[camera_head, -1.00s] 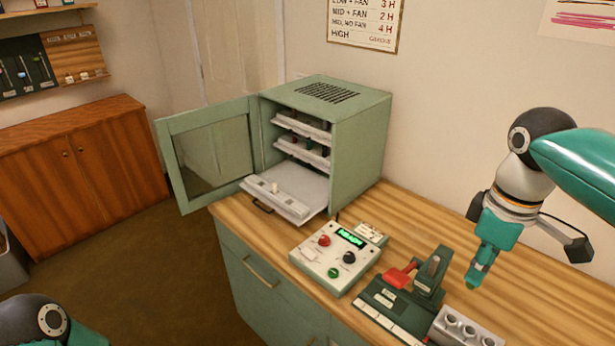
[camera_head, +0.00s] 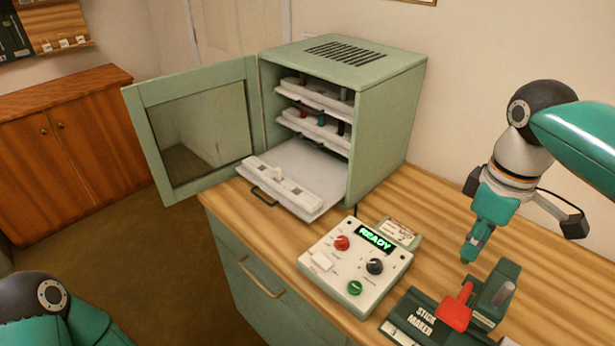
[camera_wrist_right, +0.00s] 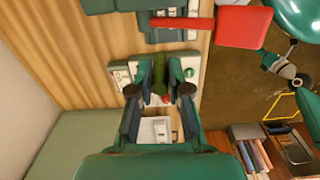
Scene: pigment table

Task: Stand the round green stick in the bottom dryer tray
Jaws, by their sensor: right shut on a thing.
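My right gripper (camera_head: 478,244) hangs fingers down above the bench, behind the stick maker and right of the dryer. In the right wrist view, the right gripper (camera_wrist_right: 160,88) is shut on the round green stick (camera_wrist_right: 158,76), held between its fingers. In the head view only a small green tip shows below the fingers. The bottom dryer tray (camera_head: 307,168) is pulled out of the green dryer (camera_head: 385,125). My left gripper is out of view; only part of that arm shows.
The dryer door (camera_head: 200,130) stands wide open to the left. Two upper trays hold several dark and coloured sticks. A control box (camera_head: 352,262) reading READY and the stick maker (camera_head: 430,318) with a red lever stand in front. Bare bench lies between dryer and gripper.

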